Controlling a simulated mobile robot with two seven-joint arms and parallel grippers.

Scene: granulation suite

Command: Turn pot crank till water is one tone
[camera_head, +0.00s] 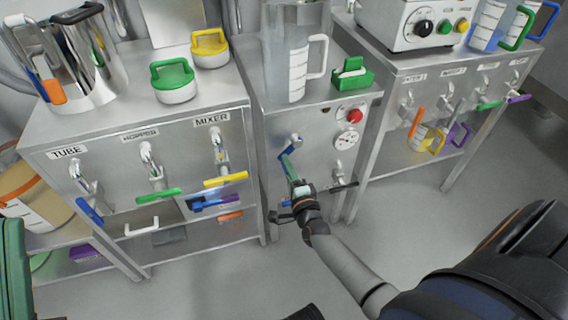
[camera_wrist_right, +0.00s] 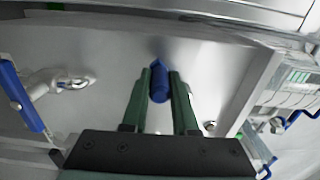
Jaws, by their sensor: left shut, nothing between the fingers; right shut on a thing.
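My right gripper (camera_head: 288,160) reaches in from the lower right to the front of the middle steel cabinet (camera_head: 262,110). It is shut on a blue handle (camera_wrist_right: 158,82), which sits between its two green fingers in the right wrist view. In the head view the handle hangs below a metal pivot (camera_head: 296,139), mostly hidden by the fingers. A clear, tall pot (camera_head: 297,72) with a white scale and handle stands on this cabinet. Its contents look pale grey; I cannot tell separate tones. My left gripper is not in view.
A black-handled lever (camera_head: 343,186) is just right of my gripper, below a gauge (camera_head: 347,141) and red button (camera_head: 350,114). The left cabinet has blue (camera_head: 89,211), green (camera_head: 158,192) and yellow (camera_head: 226,179) handles. Coloured levers also line the right cabinet. The floor is clear.

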